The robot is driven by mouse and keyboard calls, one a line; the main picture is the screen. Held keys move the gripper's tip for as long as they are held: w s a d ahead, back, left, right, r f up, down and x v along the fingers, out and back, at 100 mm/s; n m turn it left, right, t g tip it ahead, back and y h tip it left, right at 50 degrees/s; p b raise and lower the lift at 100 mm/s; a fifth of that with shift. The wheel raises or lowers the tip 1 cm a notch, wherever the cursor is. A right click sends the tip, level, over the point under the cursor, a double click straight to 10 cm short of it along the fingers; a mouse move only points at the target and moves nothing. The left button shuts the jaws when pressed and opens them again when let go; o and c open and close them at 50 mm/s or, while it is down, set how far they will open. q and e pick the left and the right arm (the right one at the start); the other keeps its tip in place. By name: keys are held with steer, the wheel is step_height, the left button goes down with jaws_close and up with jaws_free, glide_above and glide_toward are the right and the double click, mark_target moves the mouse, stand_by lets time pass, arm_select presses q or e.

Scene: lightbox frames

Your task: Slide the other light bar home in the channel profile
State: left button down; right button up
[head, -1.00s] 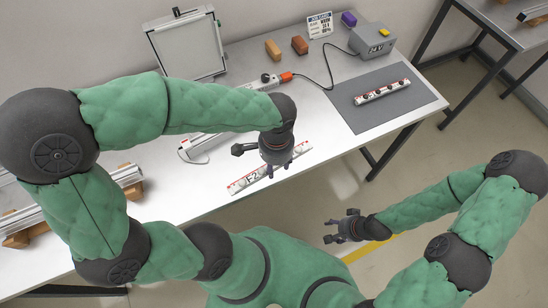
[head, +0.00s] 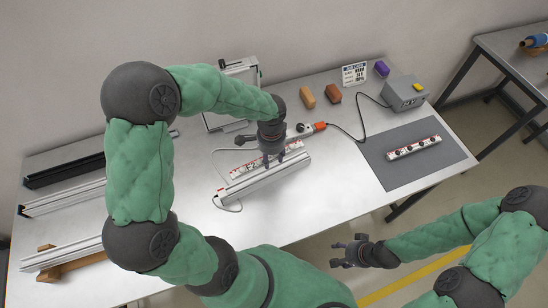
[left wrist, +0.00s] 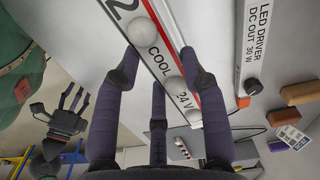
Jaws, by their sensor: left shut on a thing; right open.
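My left gripper (head: 272,158) is shut on a white and red light bar (head: 243,171) marked F2, above the table. In the left wrist view this bar (left wrist: 160,48) has pale domes and the words COOL and 24 V. The grey channel profile (head: 265,181) lies along the bar's near side in the head view. I cannot tell whether the bar sits in the channel or just above or behind it. A second white and red light bar (head: 412,148) lies on the grey mat (head: 385,174). My right gripper (head: 350,251) is open and empty beyond the table's front edge.
The LED driver (left wrist: 257,40) lies beside the held bar. A white cable (head: 228,207) loops at the profile's left end. More profiles (head: 62,253) lie at left.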

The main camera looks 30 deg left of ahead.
mark_target(272, 174)
stand_by(0.3)
arm_select(q)
steer(key=shift+f+b, duration=2.25)
steer(key=shift+f, duration=0.65)
steer(key=shift+f+b, duration=0.7)
steer(key=shift+f, duration=0.2)
steer(key=c, duration=0.6)
jaws_free()
step_height(272, 174, up, 12)
steer(key=shift+r, duration=0.1)
